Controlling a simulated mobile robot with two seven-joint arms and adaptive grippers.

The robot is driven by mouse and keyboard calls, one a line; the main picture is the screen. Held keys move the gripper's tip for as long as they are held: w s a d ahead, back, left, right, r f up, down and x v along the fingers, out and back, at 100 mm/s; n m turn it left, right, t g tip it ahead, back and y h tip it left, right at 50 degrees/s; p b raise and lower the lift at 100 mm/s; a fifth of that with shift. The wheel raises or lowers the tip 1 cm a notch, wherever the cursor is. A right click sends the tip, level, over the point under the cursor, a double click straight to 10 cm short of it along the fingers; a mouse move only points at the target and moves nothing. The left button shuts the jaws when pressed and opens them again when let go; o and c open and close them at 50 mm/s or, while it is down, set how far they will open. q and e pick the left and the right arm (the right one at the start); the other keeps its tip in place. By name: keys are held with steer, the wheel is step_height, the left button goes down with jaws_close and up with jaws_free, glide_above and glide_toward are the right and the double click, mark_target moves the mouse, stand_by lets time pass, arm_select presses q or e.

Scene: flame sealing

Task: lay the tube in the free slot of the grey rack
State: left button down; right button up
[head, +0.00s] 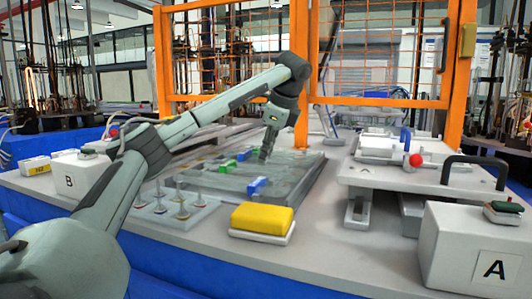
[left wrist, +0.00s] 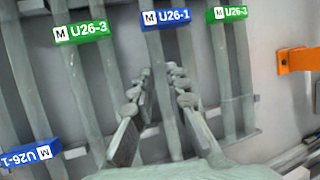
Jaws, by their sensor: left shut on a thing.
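The grey rack (head: 303,172) lies flat in the middle of the bench, with several grey tubes on it. In the left wrist view the tubes run side by side and carry green or blue tags. My left gripper (head: 265,155) reaches down over the rack from above. In the left wrist view its fingers (left wrist: 160,80) are shut on the tube with the blue U26-1 tag (left wrist: 167,45). Green-tagged U26-3 tubes (left wrist: 89,75) lie to both sides of it. I cannot tell whether the held tube touches the rack. My right gripper is not in view.
A yellow sponge-like block (head: 262,218) sits in front of the rack. A plate with small upright pegs (head: 178,213) is to its left. Box B (head: 75,175) stands left, box A (head: 470,255) front right. An orange cage frame (head: 300,70) rises behind.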

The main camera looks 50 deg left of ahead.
arm_select(q)
steer(key=shift+f, duration=0.2)
stand_by(0.5)
steer(key=c, duration=1.4)
jaws_free()
steer(key=shift+c, duration=0.2)
steer(key=v, duration=1.2)
